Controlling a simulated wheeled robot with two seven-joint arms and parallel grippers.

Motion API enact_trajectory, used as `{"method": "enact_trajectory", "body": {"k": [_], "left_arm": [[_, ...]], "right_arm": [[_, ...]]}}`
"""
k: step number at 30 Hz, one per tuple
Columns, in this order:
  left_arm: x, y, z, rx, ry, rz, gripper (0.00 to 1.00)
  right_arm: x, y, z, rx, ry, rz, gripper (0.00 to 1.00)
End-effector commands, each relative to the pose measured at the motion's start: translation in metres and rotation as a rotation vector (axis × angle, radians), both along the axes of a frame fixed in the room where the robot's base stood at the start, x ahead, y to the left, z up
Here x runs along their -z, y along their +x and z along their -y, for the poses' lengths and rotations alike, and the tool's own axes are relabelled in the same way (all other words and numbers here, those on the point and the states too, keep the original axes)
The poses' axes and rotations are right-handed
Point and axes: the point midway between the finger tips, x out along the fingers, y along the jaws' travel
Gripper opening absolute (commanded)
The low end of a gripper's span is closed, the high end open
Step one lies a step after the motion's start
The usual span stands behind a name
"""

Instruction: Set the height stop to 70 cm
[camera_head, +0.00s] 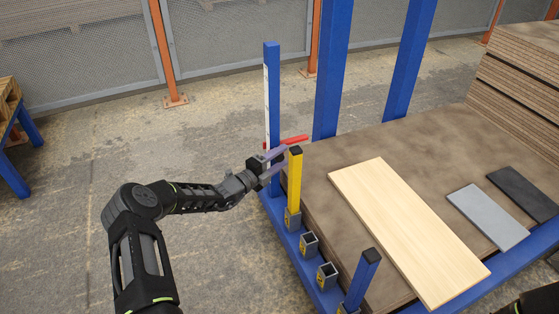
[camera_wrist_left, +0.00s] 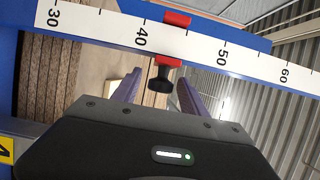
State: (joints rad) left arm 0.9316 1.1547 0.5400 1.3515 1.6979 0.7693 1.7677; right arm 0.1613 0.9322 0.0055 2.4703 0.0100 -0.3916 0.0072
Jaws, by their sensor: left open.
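The height stop (camera_wrist_left: 168,62) is a red slider with a black knob (camera_wrist_left: 159,82) on a blue post with a white scale (camera_wrist_left: 103,28). In the left wrist view it sits between the 40 and 50 marks, nearer 40. In the head view the post (camera_head: 272,85) stands at the platform's far left corner, and the stop's red arm (camera_head: 294,140) points right. My left gripper (camera_head: 276,162) is open beside the post, just below the red arm. In the left wrist view its purple fingers (camera_wrist_left: 158,92) lie on either side of the knob, with gaps visible.
A yellow post (camera_head: 295,185) stands close right of my left gripper. Empty sockets (camera_head: 309,244) and a short blue post (camera_head: 362,278) line the platform edge. A pale board (camera_head: 405,225), a grey board (camera_head: 487,215) and a dark board (camera_head: 524,192) lie on the brown stack.

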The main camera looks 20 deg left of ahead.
Motion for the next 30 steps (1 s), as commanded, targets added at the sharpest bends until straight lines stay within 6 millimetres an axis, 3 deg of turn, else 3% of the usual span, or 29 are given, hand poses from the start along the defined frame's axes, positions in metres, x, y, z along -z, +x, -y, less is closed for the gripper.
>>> {"method": "enact_trajectory", "body": {"k": [6, 24, 30], "left_arm": [[-0.0003, -0.0002, -0.0002, 0.000, 0.000, 0.000, 0.49], [0.0000, -0.0004, -0.0004, 0.000, 0.000, -0.001, 0.00], [0.0001, -0.0004, -0.0004, 0.000, 0.000, -0.001, 0.00]], "right_arm": [[-0.0005, 0.0002, -0.0001, 0.000, 0.000, 0.001, 0.36], [-0.0006, 0.0003, 0.0000, 0.000, 0.000, 0.001, 0.36], [-0.0006, 0.0003, 0.0000, 0.000, 0.000, 0.001, 0.36]]}}
